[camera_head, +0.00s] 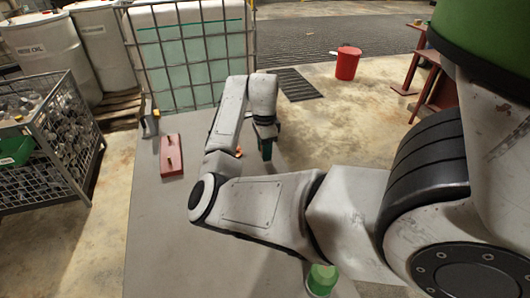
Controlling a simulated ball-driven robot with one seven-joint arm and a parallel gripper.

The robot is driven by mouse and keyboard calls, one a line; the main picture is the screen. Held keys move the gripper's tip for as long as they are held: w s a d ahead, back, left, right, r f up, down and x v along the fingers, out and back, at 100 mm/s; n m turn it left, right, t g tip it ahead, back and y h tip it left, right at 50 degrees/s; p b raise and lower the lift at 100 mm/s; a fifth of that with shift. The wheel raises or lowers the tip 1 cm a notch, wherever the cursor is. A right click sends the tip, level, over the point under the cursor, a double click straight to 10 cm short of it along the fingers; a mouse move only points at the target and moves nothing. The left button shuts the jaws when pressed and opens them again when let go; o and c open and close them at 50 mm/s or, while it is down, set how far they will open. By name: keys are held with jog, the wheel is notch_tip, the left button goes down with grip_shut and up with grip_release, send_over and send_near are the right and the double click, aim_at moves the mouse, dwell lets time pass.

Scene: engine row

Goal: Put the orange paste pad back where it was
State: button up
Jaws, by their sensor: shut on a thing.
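My gripper (267,155) is at the end of my arm, low over the grey table (155,235), right of the upper arm link. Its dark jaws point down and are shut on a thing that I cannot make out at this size. A small orange patch (239,152) shows left of the jaws at the edge of my arm. It may be part of the orange paste pad, but my arm hides what surrounds it and I cannot tell.
A red block with two pegs (172,155) lies on the table's left. A grey and yellow item (149,118) stands at the back left edge. A green-topped item (321,279) is at the front. A wire crate (50,140) and caged tank (190,60) stand beyond.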

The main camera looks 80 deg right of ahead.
jog(key=shift+f, duration=0.95)
jog(key=shift+f, duration=0.1)
jog(key=o, duration=1)
jog(key=shift+c, duration=0.2)
notch_tip(320, 180, up, 12)
jog(key=shift+s+r, duration=0.1)
jog(key=shift+r, duration=0.05)
